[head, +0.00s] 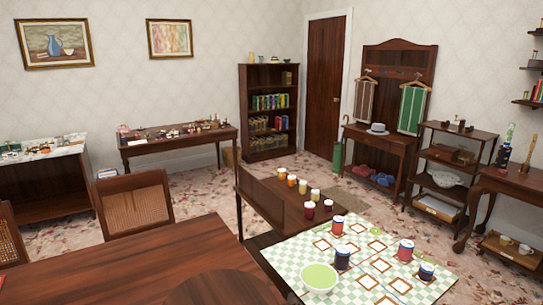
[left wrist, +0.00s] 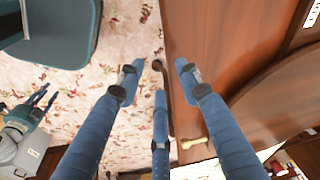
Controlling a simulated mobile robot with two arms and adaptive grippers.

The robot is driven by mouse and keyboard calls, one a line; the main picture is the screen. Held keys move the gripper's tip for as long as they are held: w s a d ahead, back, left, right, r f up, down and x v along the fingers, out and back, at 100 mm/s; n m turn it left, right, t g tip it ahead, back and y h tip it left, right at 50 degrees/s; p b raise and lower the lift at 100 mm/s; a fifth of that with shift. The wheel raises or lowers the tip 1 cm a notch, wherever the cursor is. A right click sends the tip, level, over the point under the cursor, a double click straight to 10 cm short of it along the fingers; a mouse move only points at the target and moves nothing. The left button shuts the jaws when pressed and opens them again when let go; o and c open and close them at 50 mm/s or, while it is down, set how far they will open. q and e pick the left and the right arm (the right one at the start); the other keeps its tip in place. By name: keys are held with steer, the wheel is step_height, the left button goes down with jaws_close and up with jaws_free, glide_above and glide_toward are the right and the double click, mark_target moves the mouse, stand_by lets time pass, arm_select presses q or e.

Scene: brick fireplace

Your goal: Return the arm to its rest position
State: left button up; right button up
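My left gripper (left wrist: 157,72) shows in the left wrist view with its blue fingers spread apart and nothing between them. It hangs over the boundary between the patterned floor (left wrist: 138,30) and a brown wooden surface (left wrist: 205,45). Another blue-fingered gripper, which looks like my right gripper (left wrist: 35,103), is at the left edge of the left wrist view. Its fingers are spread and it looks empty. Neither gripper shows in the head view.
In the head view a wooden table (head: 130,262) fills the near left. A checkered mat (head: 283,252) bears a green bowl (head: 320,279) and several jars. More jars stand on a wooden ledge (head: 272,196). A chair (head: 133,208) stands behind the table. Open floor lies beyond.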

arm_select(q)
steer(key=s+a+r+n+t, duration=0.1)
steer(key=s+r+n, duration=0.45)
steer(key=s, duration=0.65)
step_height(320, 180, down, 28)
steer(key=s+g, duration=0.1)
steer(key=s, duration=0.1)
steer(key=s+a+f+g+b, duration=0.1)
steer(key=s+a+f, duration=0.2)
steer(key=s+f, duration=1.3)
steer(key=shift+s+f+m+y, duration=0.15)
steer(key=shift+s+m+y, duration=0.1)
steer(key=shift+m+y, duration=0.1)
steer(key=shift+d, duration=0.1)
steer(key=shift+c, duration=0.5)
